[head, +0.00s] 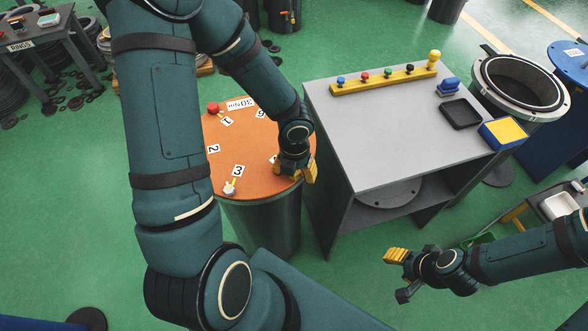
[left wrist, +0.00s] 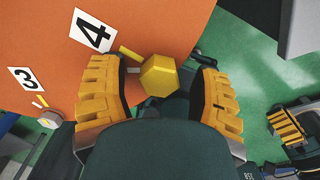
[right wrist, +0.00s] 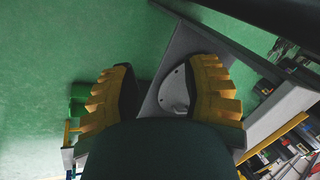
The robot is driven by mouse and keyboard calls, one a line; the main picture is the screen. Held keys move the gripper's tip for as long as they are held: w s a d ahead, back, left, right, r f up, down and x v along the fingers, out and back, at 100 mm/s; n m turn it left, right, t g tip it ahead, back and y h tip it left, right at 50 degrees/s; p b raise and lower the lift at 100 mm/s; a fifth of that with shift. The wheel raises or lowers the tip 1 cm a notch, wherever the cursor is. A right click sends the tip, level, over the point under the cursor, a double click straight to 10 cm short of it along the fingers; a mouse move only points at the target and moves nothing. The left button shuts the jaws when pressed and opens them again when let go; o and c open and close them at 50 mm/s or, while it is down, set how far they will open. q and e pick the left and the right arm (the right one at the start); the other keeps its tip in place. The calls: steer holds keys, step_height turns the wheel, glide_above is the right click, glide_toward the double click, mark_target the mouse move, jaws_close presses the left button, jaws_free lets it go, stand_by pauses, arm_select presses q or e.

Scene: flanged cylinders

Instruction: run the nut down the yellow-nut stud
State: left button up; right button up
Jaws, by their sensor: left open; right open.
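A yellow hexagonal nut (left wrist: 158,76) is at the rim of the orange flange lid (left wrist: 140,22), beside the label 4 (left wrist: 92,31). A yellow strip lies next to it. My left gripper (left wrist: 160,95) is open, with its yellow-padded fingers on either side of the nut and a visible gap on each side. In the head view my left gripper (head: 297,172) is over the right edge of the orange lid (head: 250,148) and hides the nut.
A pale nut (head: 230,187) is by label 3 and a red knob (head: 213,108) is at the lid's back. The grey table (head: 370,130), close right of the drum, bears a yellow rack (head: 385,80) of coloured knobs, a black tray (head: 460,114) and a yellow-topped box (head: 503,133).

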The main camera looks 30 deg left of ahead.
arm_select(q)
steer(key=shift+r+p, duration=3.05)
steer(key=shift+f, duration=0.1)
